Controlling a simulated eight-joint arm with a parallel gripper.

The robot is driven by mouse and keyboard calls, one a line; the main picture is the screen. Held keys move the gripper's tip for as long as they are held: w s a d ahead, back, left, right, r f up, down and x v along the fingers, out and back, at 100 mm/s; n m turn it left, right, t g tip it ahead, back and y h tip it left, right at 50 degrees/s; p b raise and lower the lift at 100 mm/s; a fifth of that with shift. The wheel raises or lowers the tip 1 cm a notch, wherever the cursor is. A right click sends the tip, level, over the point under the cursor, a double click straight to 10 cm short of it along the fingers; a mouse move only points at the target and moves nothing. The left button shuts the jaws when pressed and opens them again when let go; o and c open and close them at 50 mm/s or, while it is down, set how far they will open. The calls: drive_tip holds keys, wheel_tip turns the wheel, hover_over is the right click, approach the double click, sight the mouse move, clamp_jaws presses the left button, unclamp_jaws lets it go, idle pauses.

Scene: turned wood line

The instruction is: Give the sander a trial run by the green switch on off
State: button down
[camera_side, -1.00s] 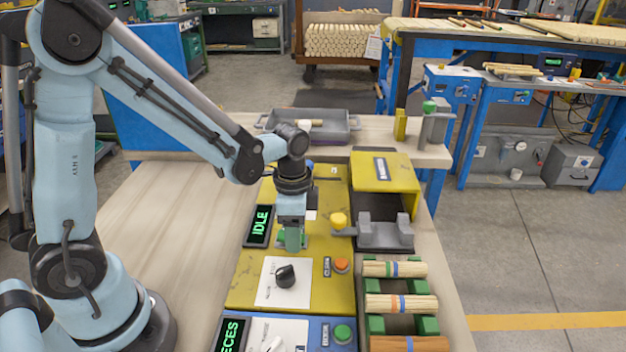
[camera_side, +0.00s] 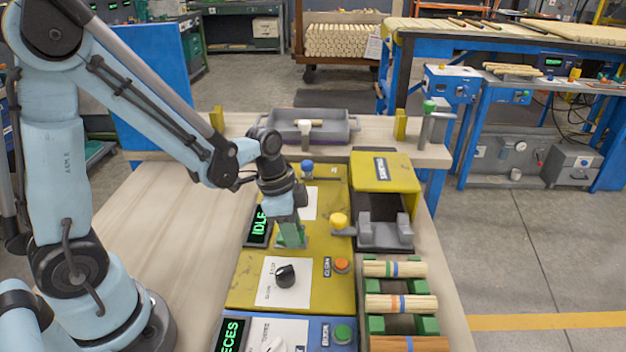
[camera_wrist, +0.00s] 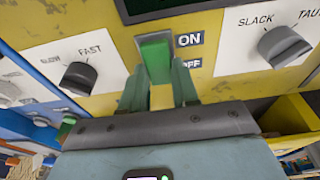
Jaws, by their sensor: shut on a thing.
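The green switch (camera_wrist: 155,57) shows in the wrist view on the yellow panel, beside the ON and OFF labels. My gripper (camera_wrist: 157,77) has its two green fingers on either side of it, shut on it. In the side view my gripper (camera_side: 291,237) is tilted over the switch's base, and its fingers hide most of the switch. The sander's display (camera_side: 257,226) reads IDLE in green, partly covered by my gripper. I cannot tell exactly how far the switch is tipped.
A black dial (camera_side: 286,276) and an orange button (camera_side: 342,265) are on the yellow panel (camera_side: 245,292). A blue knob (camera_side: 307,168) stands behind my gripper. A yellow-knobbed part (camera_side: 339,220) is close on its right. Turned pieces (camera_side: 395,268) lie on green supports at front right.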

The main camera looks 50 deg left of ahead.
drive_tip(key=shift+s+a+t+h, duration=0.1)
drive_tip(key=shift+s+t+h, duration=0.05)
drive_tip(key=shift+t+h, duration=0.55)
drive_tip(key=c, duration=0.8)
unclamp_jaws()
drive_tip(key=shift+c, duration=0.2)
drive_tip(key=shift+r, duration=0.15)
drive_tip(key=v, duration=1.2)
drive_tip(key=d+n+t+y, duration=0.1)
drive_tip(key=n, duration=0.2)
drive_tip(key=s+d+n+t+y, duration=0.1)
drive_tip(key=n, duration=0.2)
drive_tip(key=d+n+t+y, duration=0.1)
drive_tip(key=n+t, duration=0.1)
drive_tip(key=n, duration=0.1)
drive_tip(key=shift+s+r, duration=0.15)
drive_tip(key=shift+r, duration=0.2)
